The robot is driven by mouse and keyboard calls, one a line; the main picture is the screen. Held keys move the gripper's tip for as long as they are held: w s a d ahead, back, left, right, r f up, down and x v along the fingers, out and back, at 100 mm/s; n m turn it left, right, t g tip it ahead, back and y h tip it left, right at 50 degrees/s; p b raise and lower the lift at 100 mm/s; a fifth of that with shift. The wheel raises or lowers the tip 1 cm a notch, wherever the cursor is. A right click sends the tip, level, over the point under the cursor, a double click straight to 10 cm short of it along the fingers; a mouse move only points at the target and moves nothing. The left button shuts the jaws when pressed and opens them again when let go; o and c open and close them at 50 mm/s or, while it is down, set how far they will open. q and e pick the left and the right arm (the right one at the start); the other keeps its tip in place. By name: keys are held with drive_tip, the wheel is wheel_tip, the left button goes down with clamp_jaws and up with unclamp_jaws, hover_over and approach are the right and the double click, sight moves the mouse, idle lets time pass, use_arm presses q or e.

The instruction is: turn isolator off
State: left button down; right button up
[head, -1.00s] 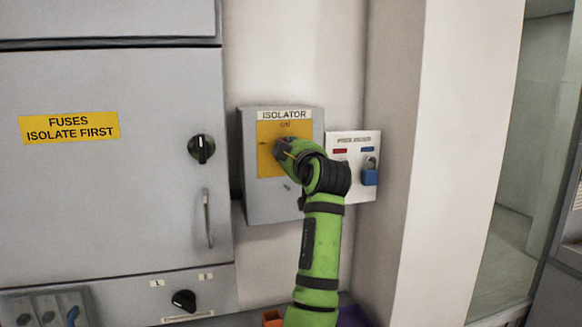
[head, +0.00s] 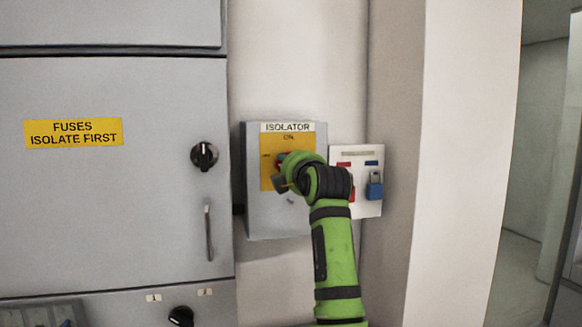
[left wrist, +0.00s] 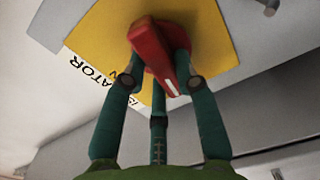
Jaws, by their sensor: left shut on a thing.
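The isolator (head: 262,215) is a grey wall box with a yellow plate (head: 267,141) and an "ISOLATOR" label. Its red rotary handle (left wrist: 153,45) shows in the left wrist view, with a white line on its narrow end; in the head view only a sliver of red shows behind my gripper. My left gripper (left wrist: 160,72) is shut on the handle, with its dark green fingers on either side. In the head view my left gripper (head: 281,178) is in front of the yellow plate and hides most of the handle. My right gripper is not in view.
A white panel (head: 350,153) with a blue padlock (head: 375,190) hangs just right of the isolator. A grey cabinet (head: 100,220) with a black knob (head: 204,156) and a handle (head: 208,230) stands to the left. A wall corner projects further right.

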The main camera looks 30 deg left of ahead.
use_arm(q)
drive_tip(key=shift+n, duration=0.8)
drive_tip(key=c, duration=0.9)
unclamp_jaws()
drive_tip(key=shift+c, duration=0.2)
drive_tip(key=shift+s+f, duration=0.1)
drive_tip(key=v, duration=1.1)
drive_tip(key=shift+s+d, duration=0.25)
drive_tip(key=shift+d, duration=0.1)
